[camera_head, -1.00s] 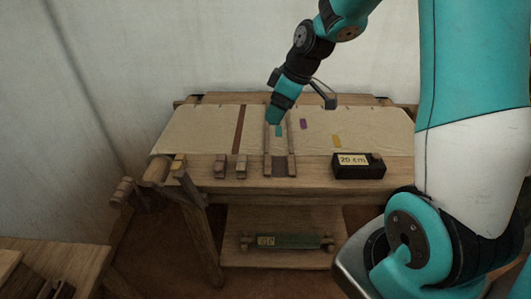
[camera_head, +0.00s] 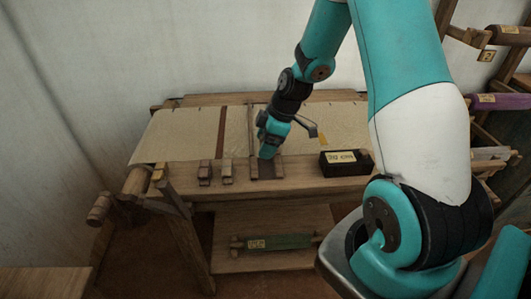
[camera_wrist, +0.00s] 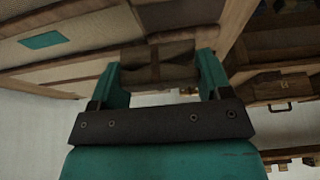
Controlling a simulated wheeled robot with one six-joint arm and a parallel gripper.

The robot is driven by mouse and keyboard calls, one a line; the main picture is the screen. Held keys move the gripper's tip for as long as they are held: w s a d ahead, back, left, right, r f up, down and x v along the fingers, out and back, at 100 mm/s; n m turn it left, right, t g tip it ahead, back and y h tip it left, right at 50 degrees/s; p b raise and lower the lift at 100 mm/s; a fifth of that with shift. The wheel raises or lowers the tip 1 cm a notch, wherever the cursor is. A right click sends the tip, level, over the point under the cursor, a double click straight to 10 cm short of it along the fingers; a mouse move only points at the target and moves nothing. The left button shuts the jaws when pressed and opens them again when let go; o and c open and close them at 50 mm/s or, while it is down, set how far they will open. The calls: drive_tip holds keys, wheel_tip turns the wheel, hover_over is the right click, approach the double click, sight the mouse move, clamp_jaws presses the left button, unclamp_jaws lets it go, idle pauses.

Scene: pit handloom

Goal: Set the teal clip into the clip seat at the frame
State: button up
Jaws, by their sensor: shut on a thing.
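My gripper (camera_wrist: 158,82) is at the front beam of the loom. In the wrist view its two teal fingers close on a dark brown block (camera_wrist: 172,62) with a lighter upright strip across it. I see no teal on this block and cannot tell whether it is the teal clip. In the head view my gripper (camera_head: 267,152) is over a dark patch (camera_head: 266,172) between two short wooden rails on the front beam; I cannot tell whether this is the clip seat. A flat teal patch (camera_wrist: 45,40) shows on the cloth in the wrist view.
Two small wooden blocks (camera_head: 227,171) stand on the beam left of the rails. A black box with a pale label (camera_head: 345,163) stands to the right. A yellow patch (camera_head: 323,138) lies on the cloth. A green roll (camera_head: 280,242) lies on the lower shelf.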

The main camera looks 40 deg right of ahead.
sight(266, 162)
drive_tip(key=shift+f, duration=2)
drive_tip(key=shift+f, duration=0.15)
drive_tip(key=o, duration=0.9)
